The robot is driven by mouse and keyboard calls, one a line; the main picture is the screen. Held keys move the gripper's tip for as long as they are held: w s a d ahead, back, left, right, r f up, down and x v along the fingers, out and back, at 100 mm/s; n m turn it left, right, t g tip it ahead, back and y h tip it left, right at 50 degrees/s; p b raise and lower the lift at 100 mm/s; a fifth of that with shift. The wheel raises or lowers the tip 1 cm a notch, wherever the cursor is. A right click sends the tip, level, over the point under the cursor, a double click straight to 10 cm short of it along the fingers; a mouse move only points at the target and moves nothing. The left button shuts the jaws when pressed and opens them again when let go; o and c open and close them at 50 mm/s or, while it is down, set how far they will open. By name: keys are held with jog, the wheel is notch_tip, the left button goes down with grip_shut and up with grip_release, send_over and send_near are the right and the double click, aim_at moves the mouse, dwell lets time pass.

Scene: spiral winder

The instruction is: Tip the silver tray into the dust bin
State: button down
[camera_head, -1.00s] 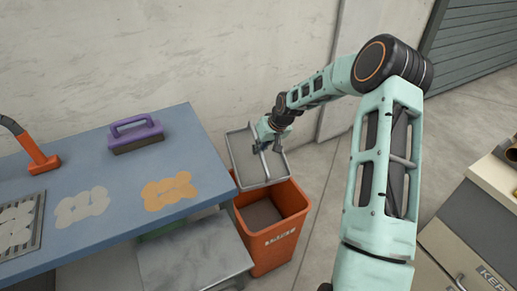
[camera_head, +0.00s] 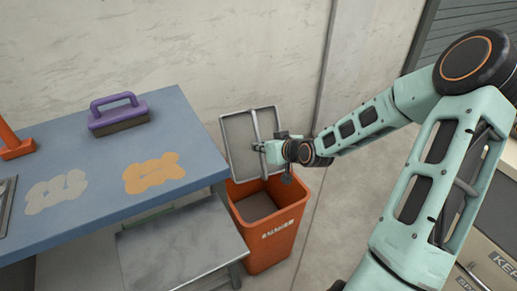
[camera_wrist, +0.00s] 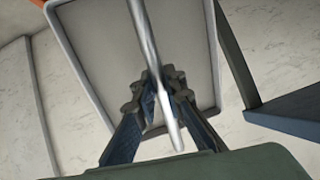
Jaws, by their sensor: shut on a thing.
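The silver tray (camera_head: 239,138) is held steeply tilted above the back of the orange dust bin (camera_head: 273,243) in the head view. My gripper (camera_head: 262,146) is shut on the bar that runs across the tray. In the wrist view the gripper fingers (camera_wrist: 160,105) close around this bar, and the tray's flat face (camera_wrist: 98,38) fills the upper middle. The tray face that shows looks bare. The bin is open at the top, and a flat grey surface shows inside it.
A blue table (camera_head: 100,190) stands left of the bin, with a purple-handled brush (camera_head: 118,113), a white patch (camera_head: 56,190) and an orange patch (camera_head: 153,173) on it. A lower grey metal table (camera_head: 180,250) stands close to the bin. A wall rises behind.

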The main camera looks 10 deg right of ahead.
aim_at(261, 154)
jog(key=shift+s+d+f+n+t+y+b, duration=0.15)
jog(key=shift+s+t+b, duration=0.5)
jog(key=shift+b, duration=0.65)
jog(key=shift+s+d+f+n+t+y+b, duration=0.1)
jog(key=shift+s+f+t+y+b, duration=0.15)
jog(key=shift+s+t+b, duration=0.7)
jog(key=shift+s+d+f+n+t+y+b, duration=0.1)
jog(key=shift+s+f+t+b, duration=0.2)
jog(key=shift+b, duration=1.3)
jog(key=shift+s+t+b, duration=0.5)
jog(key=shift+s+b, duration=0.05)
jog(key=shift+b, duration=0.45)
jog(key=shift+r, duration=0.1)
jog(key=shift+r, duration=0.1)
